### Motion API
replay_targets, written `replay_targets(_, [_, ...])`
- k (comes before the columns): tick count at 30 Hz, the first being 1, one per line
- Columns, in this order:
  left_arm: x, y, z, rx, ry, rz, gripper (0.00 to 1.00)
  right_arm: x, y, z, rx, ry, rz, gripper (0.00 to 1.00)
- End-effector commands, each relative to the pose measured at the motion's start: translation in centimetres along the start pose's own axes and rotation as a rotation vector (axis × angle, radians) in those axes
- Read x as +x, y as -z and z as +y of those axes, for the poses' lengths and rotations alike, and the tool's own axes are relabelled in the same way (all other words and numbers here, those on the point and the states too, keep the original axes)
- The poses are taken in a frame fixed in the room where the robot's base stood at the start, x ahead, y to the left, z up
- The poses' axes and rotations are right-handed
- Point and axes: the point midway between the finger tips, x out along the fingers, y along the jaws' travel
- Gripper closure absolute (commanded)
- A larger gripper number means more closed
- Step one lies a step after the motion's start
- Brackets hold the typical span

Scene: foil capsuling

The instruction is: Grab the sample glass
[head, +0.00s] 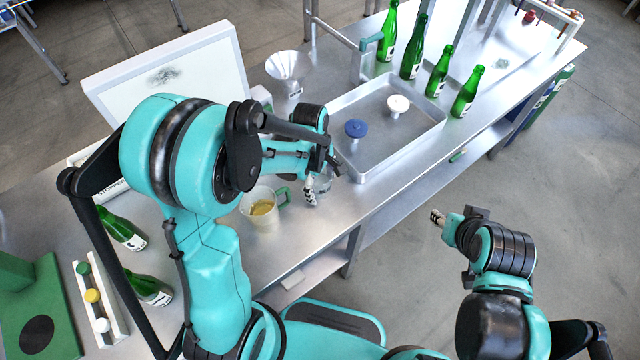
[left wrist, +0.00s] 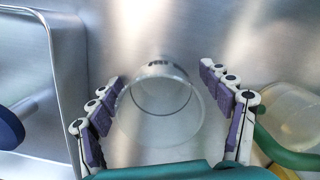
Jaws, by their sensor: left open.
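The sample glass (left wrist: 160,106) is a clear, empty-looking glass on the steel table, seen from above in the left wrist view. In the head view the glass (head: 325,182) is small and partly hidden by my left gripper (head: 319,188). In the left wrist view the left gripper (left wrist: 166,112) is open, with one finger on each side of the glass. The left finger is close to the rim; I cannot tell whether it touches. A gap shows on the right. My right gripper (head: 437,217) is off the table at the right, its finger state unclear.
A jug with a green handle (head: 262,206) stands close beside the glass. A steel tray (head: 437,122) holds a blue stopper (head: 355,129) and a white one (head: 398,104). Several green bottles (head: 466,92) stand behind. A funnel (head: 288,68) is at the back.

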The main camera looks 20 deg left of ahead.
Motion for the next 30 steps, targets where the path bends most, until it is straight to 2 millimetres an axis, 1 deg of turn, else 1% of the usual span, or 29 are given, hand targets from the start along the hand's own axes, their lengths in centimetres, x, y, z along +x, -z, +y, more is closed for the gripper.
replay_targets(1, [0.0, 0.0, 0.0, 0.0, 0.0, 0.0, 0.24, 0.0, 0.0, 0.0, 0.0, 0.0, 0.0, 0.6])
replay_targets(7, [0.0, 0.0, 0.0, 0.0, 0.0, 0.0, 0.76, 0.0, 0.0, 0.0, 0.0, 0.0, 0.0, 0.6])
replay_targets(16, [-0.1, 0.0, 0.0, 0.0, 0.0, 0.0, 0.77, 0.0, 0.0, 0.0, 0.0, 0.0, 0.0, 0.6])
replay_targets(20, [-0.5, -0.1, 0.0, 0.0, 0.0, 0.0, 0.77, -0.2, 0.1, 0.0, 0.0, 0.0, 0.0, 0.6])
replay_targets(23, [-1.4, -0.2, 0.0, 0.0, 0.0, 0.0, 0.77, -0.5, 0.3, 0.0, 0.0, 0.0, 0.0, 0.6])
replay_targets(26, [-3.0, -0.4, 0.0, 0.0, 0.0, 0.0, 0.77, -1.0, 0.7, 0.0, 0.0, 0.0, 0.0, 0.6])
replay_targets(28, [-4.5, -0.6, -0.1, 0.0, 0.0, 0.0, 0.77, -1.4, 1.0, 0.0, 0.0, 0.0, 0.0, 0.6])
replay_targets(30, [-5.1, -2.2, -0.7, 0.007, 0.001, 0.0, 0.77, -1.6, 1.2, 0.0, 0.0, 0.0, 0.0, 0.6])
